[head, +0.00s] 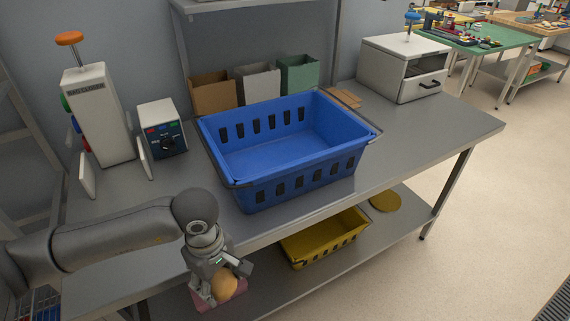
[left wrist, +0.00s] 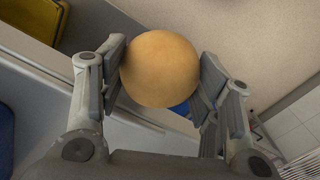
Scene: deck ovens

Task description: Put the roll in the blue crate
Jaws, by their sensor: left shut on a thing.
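The roll (left wrist: 160,68) is round and golden tan. It sits between the two fingers of my left gripper (left wrist: 160,78) in the left wrist view. In the head view the roll (head: 223,285) shows at the tip of my left gripper (head: 226,277), low in front of the table's front edge. The gripper is shut on it. The blue crate (head: 290,185) stands on the grey table, up and to the right of the gripper. It looks empty, with slotted walls and a dark rim. My right gripper is not in view.
The grey table (head: 420,130) has free room right of the crate. A yellow crate (head: 325,242) is on the lower shelf. Behind the blue crate stand brown, white and green bins (head: 299,75). A white box with a drawer (head: 403,68) is at the right, a control box (head: 162,128) at the left.

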